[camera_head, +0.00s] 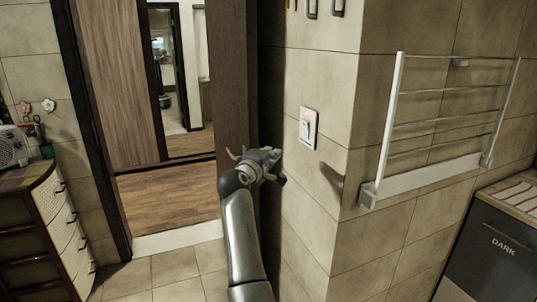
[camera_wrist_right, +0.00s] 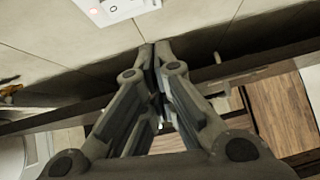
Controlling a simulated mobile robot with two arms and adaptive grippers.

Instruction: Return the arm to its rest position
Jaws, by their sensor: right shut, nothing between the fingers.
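My right arm reaches up from the bottom of the head view, with the right gripper (camera_head: 262,158) in front of the dark door frame, beside the tiled wall corner. In the right wrist view the two fingers of the right gripper (camera_wrist_right: 155,50) meet at their tips, with nothing between them. The gripper is apart from the white wall switch (camera_head: 309,128), which shows at the top of the wrist view (camera_wrist_right: 112,8). My left gripper is in neither view.
A white wall rack (camera_head: 440,115) sticks out right of the corner. A dark bin labelled DARK (camera_head: 495,245) stands at the far right. A curved dresser (camera_head: 50,220) stands at the left. The doorway with wooden floor (camera_head: 170,195) is open behind the arm.

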